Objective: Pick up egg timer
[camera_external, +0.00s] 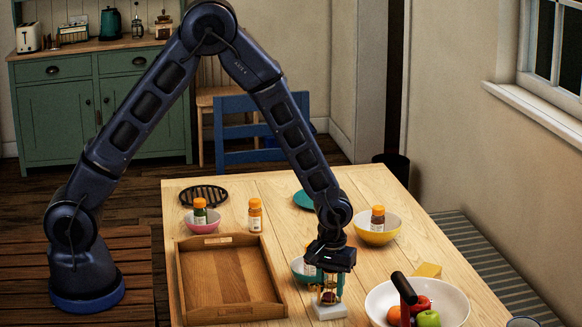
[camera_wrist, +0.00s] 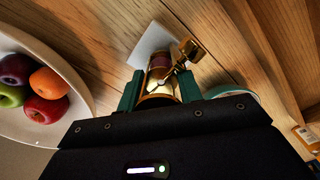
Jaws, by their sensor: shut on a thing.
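The egg timer (camera_wrist: 161,78) looks like a small brass-framed glass with pale and dark parts. In the wrist view it sits between the green fingers of my gripper (camera_wrist: 160,92), which are shut on it. In the external view my gripper (camera_external: 328,285) points down at the table's front, with the timer (camera_external: 328,297) low between its fingers. A white square block (camera_external: 329,311) is just under the timer; it also shows in the wrist view (camera_wrist: 150,45). I cannot tell whether the timer touches the block. A brass piece (camera_wrist: 190,50) sticks out beside the timer.
A wooden tray (camera_external: 191,290) lies left of my gripper. A white fruit bowl (camera_external: 455,304) stands close on the right, with a yellow wedge (camera_external: 428,270) behind it. A teal bowl (camera_external: 299,270) is just behind my gripper. Pink (camera_external: 203,228) and yellow (camera_external: 377,237) bowls hold orange-capped jars.

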